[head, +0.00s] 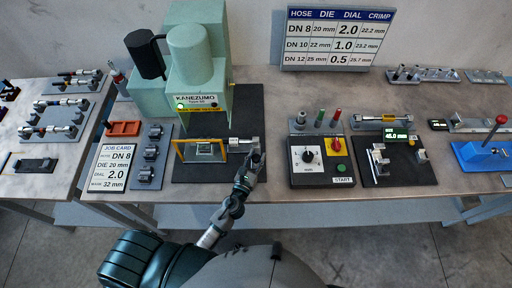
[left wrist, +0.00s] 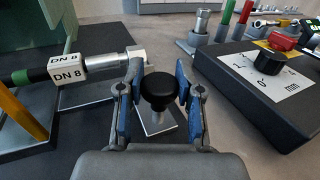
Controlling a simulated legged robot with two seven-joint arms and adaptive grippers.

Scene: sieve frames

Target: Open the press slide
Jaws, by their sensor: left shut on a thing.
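The green press (head: 190,60), labelled KANEZUMO, stands at the back left-centre with a yellow frame (head: 178,150) at its front. My left gripper (head: 254,160) is at the right of this frame. In the left wrist view, my left gripper's blue-padded fingers (left wrist: 160,98) are closed around a round black knob (left wrist: 158,88) on a short metal stem. A small grey plate (left wrist: 157,122) shows below the knob. A hose with a DN 8 tag (left wrist: 70,67) and a metal fitting (left wrist: 132,56) lies just left of the fingers. How the knob joins the slide is hidden. My right gripper is out of view.
A control box (head: 320,162) with a dial and START button stands close to the right of my left gripper. A job card (head: 110,168) and holders (head: 150,155) stand left of the press. A gauge stand (head: 400,165) sits further right.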

